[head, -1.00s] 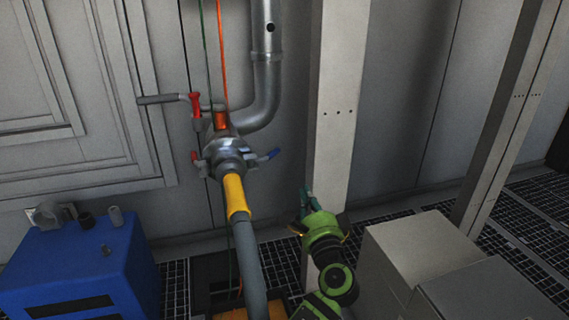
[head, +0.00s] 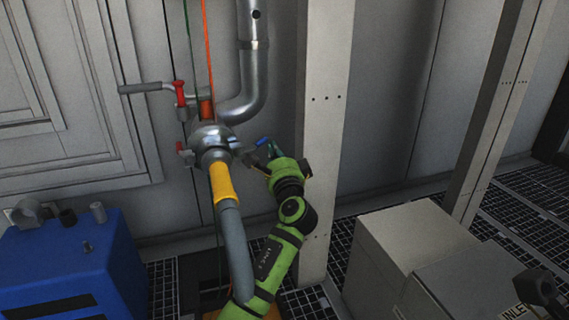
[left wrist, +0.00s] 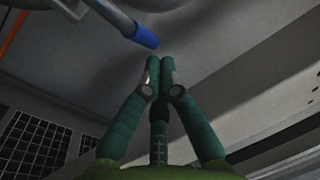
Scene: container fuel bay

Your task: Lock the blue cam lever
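The blue cam lever (head: 264,142) sticks out to the right of the metal coupling (head: 212,141), its tip angled slightly up. In the left wrist view the lever's blue end (left wrist: 145,37) lies just beyond and left of my fingertips. My left gripper (head: 273,150) is beside the lever's outer end. Its two green fingers (left wrist: 160,62) are together at the tips with nothing between them. A red lever (head: 181,149) is on the coupling's left side.
A grey hose with a yellow sleeve (head: 222,183) hangs below the coupling, beside my left arm. A pale post (head: 323,110) stands close right of the gripper. A blue box (head: 70,255) is lower left, grey cabinets (head: 400,235) lower right. A dark part (head: 537,288) shows lower right.

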